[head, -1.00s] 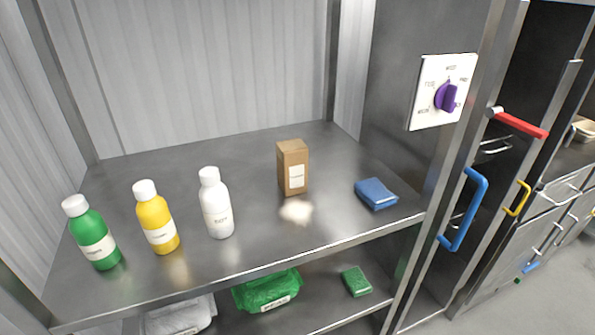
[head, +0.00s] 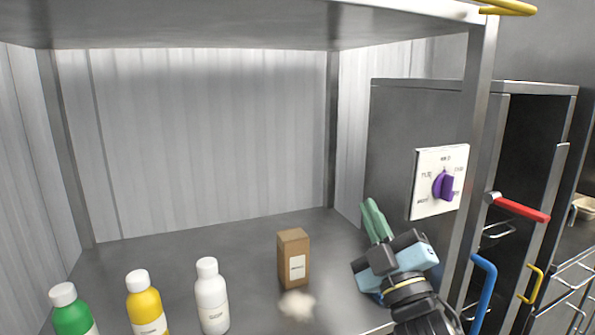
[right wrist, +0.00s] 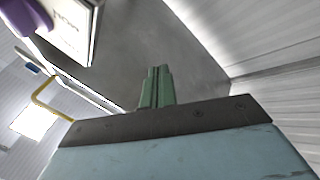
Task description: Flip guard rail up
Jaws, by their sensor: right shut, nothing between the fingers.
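No part is plainly marked as the guard rail, and I cannot tell which bar it is. A red bar (head: 521,208) sticks out at the right beside the shelf post. A blue bar handle (head: 483,290) is below it, and a yellow bar (head: 508,7) shows at the top right edge. My right gripper (head: 370,207) is raised above the right part of the shelf, left of the dial panel. Its green fingers are shut and empty, also in the right wrist view (right wrist: 157,72). My left gripper is not in view.
A white panel (head: 426,203) with a purple dial (head: 442,185) is on the right wall. A brown carton (head: 293,258), a white bottle (head: 211,296), a yellow bottle (head: 146,305) and a green bottle (head: 72,312) stand on the shelf. The space above them is free.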

